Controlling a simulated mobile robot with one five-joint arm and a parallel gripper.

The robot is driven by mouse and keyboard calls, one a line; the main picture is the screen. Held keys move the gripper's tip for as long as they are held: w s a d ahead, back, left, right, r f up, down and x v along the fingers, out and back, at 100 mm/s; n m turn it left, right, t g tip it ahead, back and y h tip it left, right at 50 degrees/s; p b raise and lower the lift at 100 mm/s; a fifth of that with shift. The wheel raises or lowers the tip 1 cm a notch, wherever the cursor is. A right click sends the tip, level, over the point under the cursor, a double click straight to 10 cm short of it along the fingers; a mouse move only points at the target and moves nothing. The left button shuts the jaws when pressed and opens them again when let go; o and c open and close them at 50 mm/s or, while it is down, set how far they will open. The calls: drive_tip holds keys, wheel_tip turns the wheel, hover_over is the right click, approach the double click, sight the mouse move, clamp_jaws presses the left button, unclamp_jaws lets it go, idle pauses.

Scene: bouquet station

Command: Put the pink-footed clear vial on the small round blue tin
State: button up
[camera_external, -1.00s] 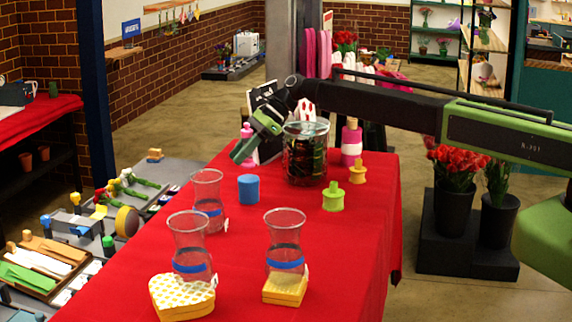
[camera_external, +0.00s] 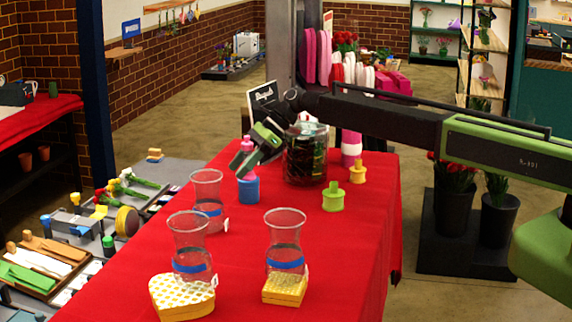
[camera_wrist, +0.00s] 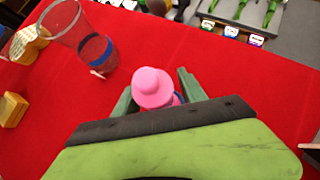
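A pink knobbed piece (camera_external: 246,145) stands over the small round blue tin (camera_external: 248,190) in the outside view. It looks upright, and its lower part appears to meet the tin's top. I take it for the vial; only pink shows and no clear part can be made out. My gripper (camera_external: 254,157) is around it, tilted down to the left. In the wrist view the pink piece (camera_wrist: 152,84) is between my two fingers (camera_wrist: 157,92), close to the left one, with a narrow gap by the right tip. Whether they grip it is unclear. A little blue shows beneath it.
A dark-filled glass jar (camera_external: 306,158) stands just right of my gripper. A banded clear vase (camera_external: 207,197) is nearby at front left, with two more on yellow boxes. Green (camera_external: 334,197) and yellow (camera_external: 357,172) stepped pieces stand to the right. Red table is bare between them.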

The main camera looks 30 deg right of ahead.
drive_tip(key=shift+r, duration=0.1)
drive_tip(key=shift+d+r+p, duration=0.1)
drive_tip(key=shift+r+p, duration=0.2)
drive_tip(key=shift+p, duration=0.05)
drive_tip(key=p+v, duration=0.8)
drive_tip(key=v, duration=0.3)
drive_tip(key=shift+d, duration=0.2)
drive_tip(key=shift+r, duration=0.15)
drive_tip(key=shift+s, duration=0.1)
